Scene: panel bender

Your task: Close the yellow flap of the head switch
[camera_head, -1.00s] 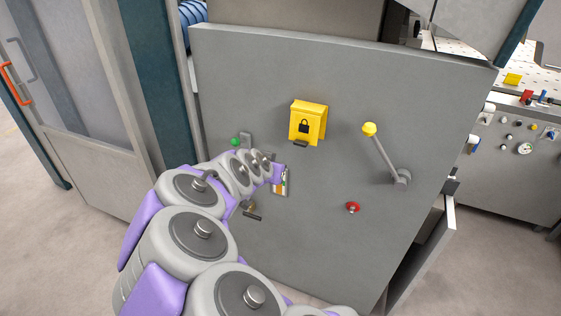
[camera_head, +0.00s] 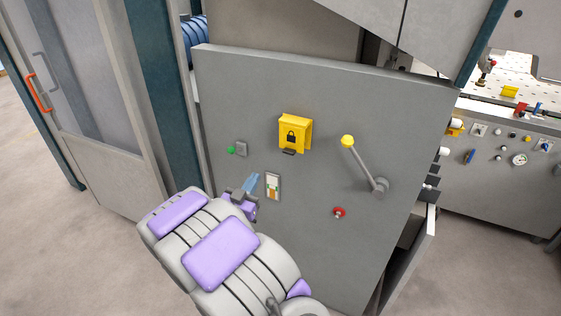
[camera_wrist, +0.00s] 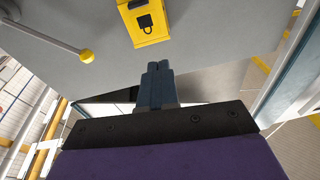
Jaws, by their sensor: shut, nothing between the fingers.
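The yellow flap (camera_head: 293,136) with a black padlock sign is on the upper middle of the grey panel (camera_head: 230,105). A small dark piece (camera_head: 289,152) shows under its lower edge. I cannot tell for sure how far the flap stands open. My gripper (camera_head: 251,182) is shut and empty, below and left of the flap, apart from it. In the wrist view its closed fingers (camera_wrist: 157,72) point at the panel, and the flap (camera_wrist: 136,36) appears upside down just beyond the fingertips, to their upper left.
A lever with a yellow knob (camera_head: 347,141) sticks out right of the flap. A red button (camera_head: 338,212) is below it. A white-framed plate (camera_head: 273,187) is right of my gripper, and a green button (camera_head: 231,150) is left of the flap.

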